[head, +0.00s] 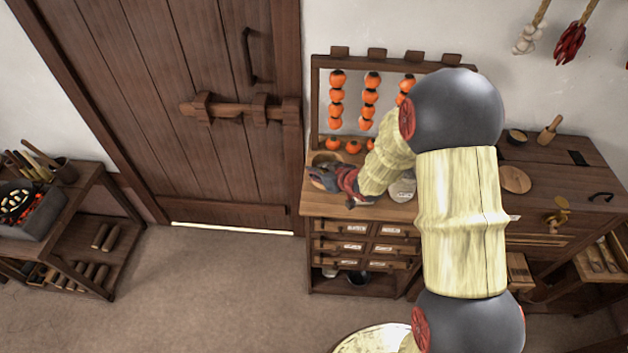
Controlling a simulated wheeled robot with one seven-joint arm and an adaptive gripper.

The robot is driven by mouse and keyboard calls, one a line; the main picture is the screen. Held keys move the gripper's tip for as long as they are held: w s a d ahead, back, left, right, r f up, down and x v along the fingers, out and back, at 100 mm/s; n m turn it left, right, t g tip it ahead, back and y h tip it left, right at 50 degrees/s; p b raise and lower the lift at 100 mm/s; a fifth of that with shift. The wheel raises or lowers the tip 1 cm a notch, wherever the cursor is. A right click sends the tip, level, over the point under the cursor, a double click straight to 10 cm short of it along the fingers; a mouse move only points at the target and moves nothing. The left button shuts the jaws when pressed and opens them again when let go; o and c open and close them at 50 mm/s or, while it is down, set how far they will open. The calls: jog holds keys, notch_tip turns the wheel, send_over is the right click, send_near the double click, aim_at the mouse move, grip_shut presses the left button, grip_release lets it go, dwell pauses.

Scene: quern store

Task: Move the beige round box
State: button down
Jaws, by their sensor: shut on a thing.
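A beige round box (323,161) shows at the left end of the cabinet top, partly hidden by my gripper (336,185). It looks round with a pale rim and a darker middle. My gripper reaches down to it from the right and is shut on it; the fingertips are small and partly hidden in this view. I cannot tell whether the box touches the cabinet top (330,205). My arm covers much of the cabinet's middle and right.
A rack (316,95) with strung orange fruit stands behind the box. A pale round item (402,189) lies right of my gripper. A second counter (570,165) holds a round board (515,180). A barred door (230,60) is at left; the floor (220,290) before it is clear.

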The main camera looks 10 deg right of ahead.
aim_at(314, 182)
jog(key=shift+w+a+f, duration=0.2)
jog(key=shift+w+f, duration=0.1)
jog(key=shift+f, duration=0.05)
jog(key=shift+w+f+b, duration=0.2)
jog(key=shift+f+b, duration=0.3)
jog(key=shift+f, duration=1.15)
jog(key=shift+f, duration=0.1)
jog(key=c, duration=2)
grip_release()
jog(key=shift+o, duration=0.2)
